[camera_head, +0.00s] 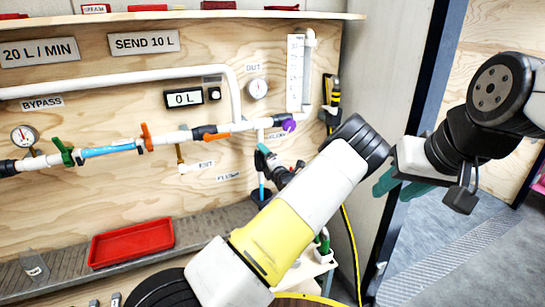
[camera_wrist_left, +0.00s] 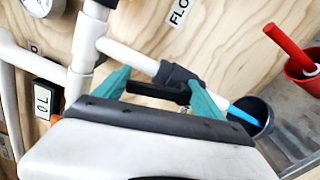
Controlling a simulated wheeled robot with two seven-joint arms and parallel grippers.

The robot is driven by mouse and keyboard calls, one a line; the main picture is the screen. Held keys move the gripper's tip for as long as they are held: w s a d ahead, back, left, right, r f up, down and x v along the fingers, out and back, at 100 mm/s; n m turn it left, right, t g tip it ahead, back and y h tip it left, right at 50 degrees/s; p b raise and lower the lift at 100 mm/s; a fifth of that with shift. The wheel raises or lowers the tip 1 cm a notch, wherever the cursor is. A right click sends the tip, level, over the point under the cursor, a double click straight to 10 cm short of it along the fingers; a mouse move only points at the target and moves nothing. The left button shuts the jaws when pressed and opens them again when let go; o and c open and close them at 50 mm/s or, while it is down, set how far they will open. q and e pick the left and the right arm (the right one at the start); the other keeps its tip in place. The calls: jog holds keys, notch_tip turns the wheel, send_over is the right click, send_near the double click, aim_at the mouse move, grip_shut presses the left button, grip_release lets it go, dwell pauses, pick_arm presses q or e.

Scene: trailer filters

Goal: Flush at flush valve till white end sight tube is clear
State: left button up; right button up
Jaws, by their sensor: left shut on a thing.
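My left gripper (camera_wrist_left: 158,93) is shut on the black valve handle (camera_wrist_left: 150,89), with one teal finger at each end. The handle is on a white pipe (camera_wrist_left: 125,55) with a dark fitting. A bright blue tube or stream (camera_wrist_left: 240,112) runs from the pipe's end into a dark cup (camera_wrist_left: 262,118). In the head view the blue piece (camera_head: 261,191) hangs under this pipe, and my left gripper (camera_head: 268,160) is partly hidden by its wrist. A blue horizontal sight tube (camera_head: 108,150) lies between the green handle and an orange handle. My right gripper (camera_head: 400,187) is open and empty, away from the panel.
The digital meter (camera_head: 184,97) reads 0 L. A purple handle (camera_head: 289,125) and orange handles (camera_head: 146,137) are on the pipes. A red tray (camera_head: 131,242) lies on the ledge.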

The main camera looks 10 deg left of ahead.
pick_arm(q)
jog(key=shift+w+d+m, duration=0.1)
jog(key=shift+d+m, duration=0.15)
jog(key=shift+m, duration=0.25)
jog(key=o, duration=2)
jog(key=shift+o, duration=0.2)
